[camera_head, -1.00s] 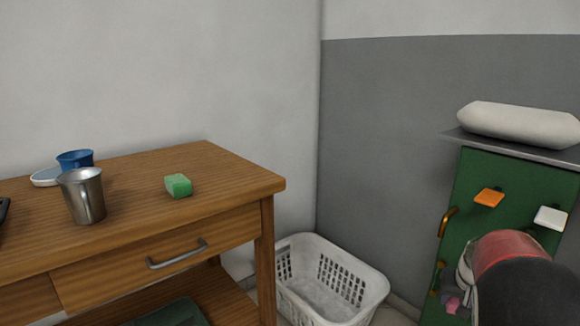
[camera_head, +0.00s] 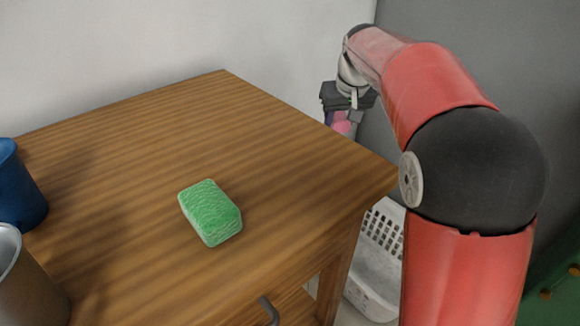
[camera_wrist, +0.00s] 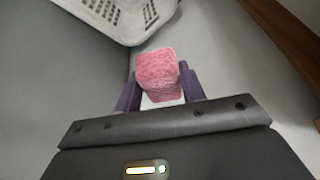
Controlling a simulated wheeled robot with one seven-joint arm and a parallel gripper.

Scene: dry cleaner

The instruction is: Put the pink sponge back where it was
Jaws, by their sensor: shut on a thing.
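The pink sponge (camera_wrist: 157,72) is held between the two purple fingers of my gripper (camera_wrist: 159,88) in the wrist view. In the head view my gripper (camera_head: 343,120) is beyond the right back edge of the wooden table, and a bit of the pink sponge (camera_head: 343,127) shows between its fingers. The gripper is shut on the sponge, over the floor side near the wall. A green sponge (camera_head: 210,212) lies on the table (camera_head: 150,125) near its right front part.
A blue mug (camera_head: 20,190) and a metal cup (camera_head: 28,285) stand at the table's left edge. A white laundry basket (camera_head: 372,262) stands on the floor right of the table and shows in the wrist view (camera_wrist: 135,30). The table's back half is clear.

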